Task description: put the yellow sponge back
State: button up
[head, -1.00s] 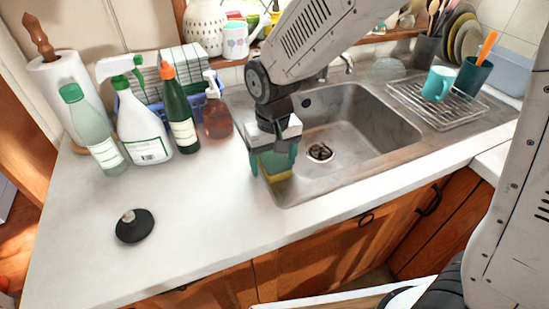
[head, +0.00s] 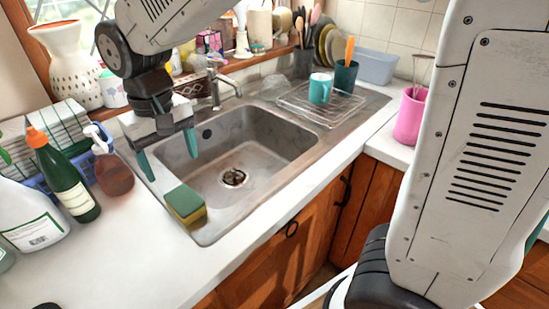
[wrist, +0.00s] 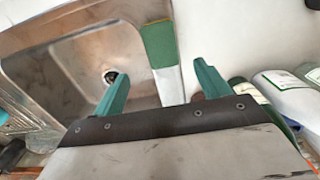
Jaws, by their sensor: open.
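The yellow sponge (head: 186,205) has a green top and lies on the left rim of the steel sink (head: 286,170), at its front corner. My gripper (head: 171,165) is open and empty, above the sink's left edge, up and behind the sponge in the head view. Its two teal fingers point down and are spread apart. In the wrist view the sponge (wrist: 159,43) shows its green face beyond the fingertips, apart from them, and my gripper (wrist: 160,85) holds nothing.
Bottles, including a dark green one (head: 63,175) and an amber one (head: 112,172), stand on the counter at left. A tap (head: 215,85) rises behind the sink. A wire rack (head: 322,104) with a teal mug (head: 320,88) and a pink cup (head: 410,115) are to the right.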

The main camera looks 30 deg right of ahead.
jog(key=s+d+r+m, duration=0.1)
jog(key=s+d+r, duration=0.1)
jog(key=s+d, duration=0.3)
jog(key=s+d+r, duration=0.2)
jog(key=d, duration=0.5)
jog(key=s+d+m+t, duration=0.1)
jog(key=s+d+m, duration=0.1)
jog(key=s+d, duration=0.6)
jog(key=s, duration=0.4)
jog(key=shift+s+d+f, duration=0.3)
jog(key=shift+d+f, duration=0.05)
